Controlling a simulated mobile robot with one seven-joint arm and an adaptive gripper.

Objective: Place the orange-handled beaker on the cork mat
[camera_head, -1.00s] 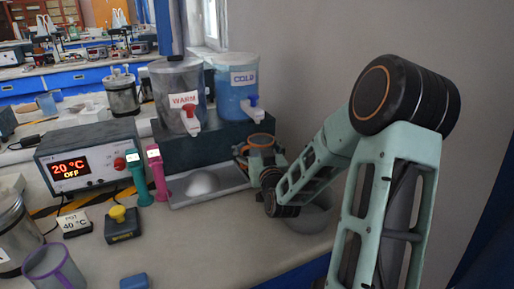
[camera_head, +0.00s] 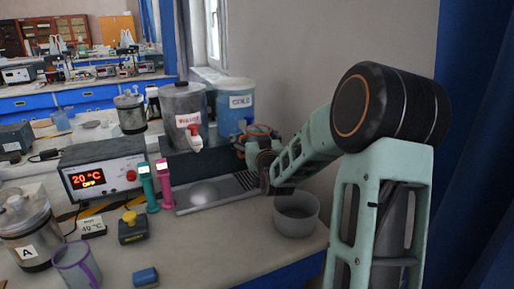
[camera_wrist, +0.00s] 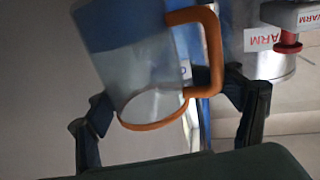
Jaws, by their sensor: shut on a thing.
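The orange-handled beaker (camera_wrist: 150,75) fills the middle of the wrist view. It is clear, with an orange rim and handle, and shows upside down and a little tilted there. Its upper part in that view looks blue; I cannot tell whether that is liquid or the background seen through it. My gripper (camera_wrist: 172,100) is shut on it, with a dark finger on each side. In the head view my gripper (camera_head: 250,140) is at the front of the cold tank, and the beaker's orange rim shows there, partly hidden by my arm. I cannot make out a cork mat.
The warm tank (camera_head: 184,105) and cold tank (camera_head: 235,101) stand on a dark stand behind a metal drip tray (camera_head: 205,194). A grey bowl (camera_head: 297,214) stands near the right bench edge. A control box (camera_head: 104,167) and purple-handled beaker (camera_head: 76,266) are left.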

